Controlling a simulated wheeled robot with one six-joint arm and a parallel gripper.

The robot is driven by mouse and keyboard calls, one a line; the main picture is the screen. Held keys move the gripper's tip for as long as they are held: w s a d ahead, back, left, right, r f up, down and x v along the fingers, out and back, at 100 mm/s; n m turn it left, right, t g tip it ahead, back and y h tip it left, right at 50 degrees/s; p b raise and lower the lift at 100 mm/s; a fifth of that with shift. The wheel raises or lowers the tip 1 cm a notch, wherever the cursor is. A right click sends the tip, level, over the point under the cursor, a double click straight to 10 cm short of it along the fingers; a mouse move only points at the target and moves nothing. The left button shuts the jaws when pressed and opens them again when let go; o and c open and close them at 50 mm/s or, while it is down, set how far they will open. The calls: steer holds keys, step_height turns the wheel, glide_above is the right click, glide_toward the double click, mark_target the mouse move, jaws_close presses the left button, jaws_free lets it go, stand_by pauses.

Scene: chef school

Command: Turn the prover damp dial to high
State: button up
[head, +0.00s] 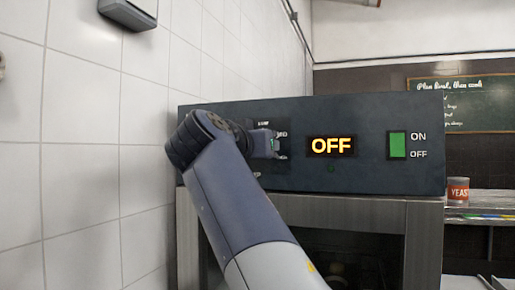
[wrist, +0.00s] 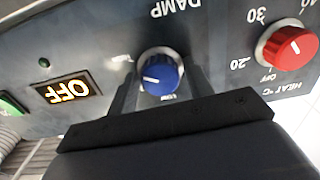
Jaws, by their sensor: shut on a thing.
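The blue damp dial (wrist: 161,72) sits under the word DAMP on the dark prover panel (head: 365,110), which appears turned over in the wrist view. My gripper (wrist: 160,78) has a finger on each side of the dial and is shut on it. The dial's white pointer mark points toward the left of the wrist view. The small labels around the dial are partly hidden and too small to read surely. In the head view my gripper (head: 269,144) is at the panel's left part, and my arm and gripper hide the dial.
A red heat dial (wrist: 291,48) is close beside the damp dial. A lit display (head: 331,146) reads OFF. A green switch (head: 397,145) marked ON and OFF is farther right. The tiled wall (head: 85,150) is close on the left. A yeast tin (head: 457,191) stands at the right.

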steer(key=shift+f, duration=0.15)
steer(key=o, duration=0.7)
steer(key=b+v, duration=0.2)
steer(key=v, duration=0.8)
steer(key=shift+s+a, duration=0.15)
steer(key=shift+s, duration=0.25)
steer(key=p+x, duration=0.2)
steer(key=x, duration=0.9)
steer(key=shift+s, duration=0.15)
